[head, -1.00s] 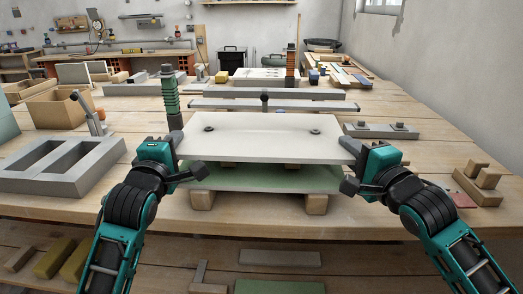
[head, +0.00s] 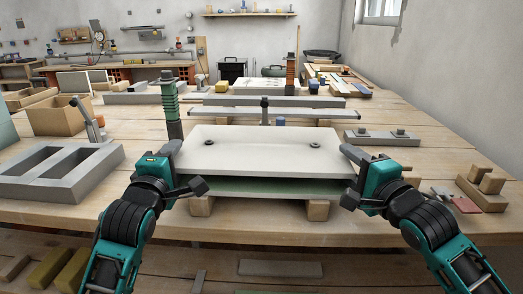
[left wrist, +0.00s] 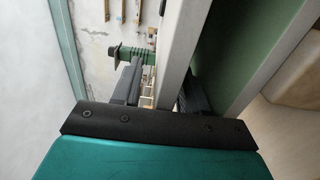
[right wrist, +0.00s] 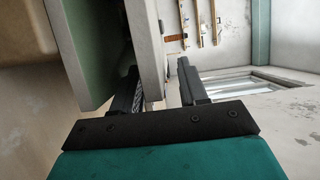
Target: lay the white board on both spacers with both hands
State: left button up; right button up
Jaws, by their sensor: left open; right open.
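The white board (head: 250,151), with two dark round fittings on top, lies level above a green-topped slab (head: 265,186). The gap between them is narrow and dark, and the spacers are hidden under the board. My left gripper (head: 180,149) is at the board's left edge, open, with a finger on each side of it. In the left wrist view the board's edge (left wrist: 177,50) runs between the fingers. My right gripper (head: 349,152) is at the right edge, also open. In the right wrist view the board's edge (right wrist: 148,50) stands between its fingers.
Wooden blocks (head: 318,210) carry the slab near the bench's front edge. A post with a green grip (head: 170,105) stands close behind my left gripper. A grey two-opening block (head: 55,172) is left, and a grey bar (head: 270,113) lies behind the board.

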jog(key=shift+s+d, duration=0.15)
jog(key=shift+s, duration=0.3)
pick_arm(q)
jog(key=s, duration=1.1)
jog(key=shift+s, duration=0.25)
pick_arm(e)
jog(key=v, duration=1.1)
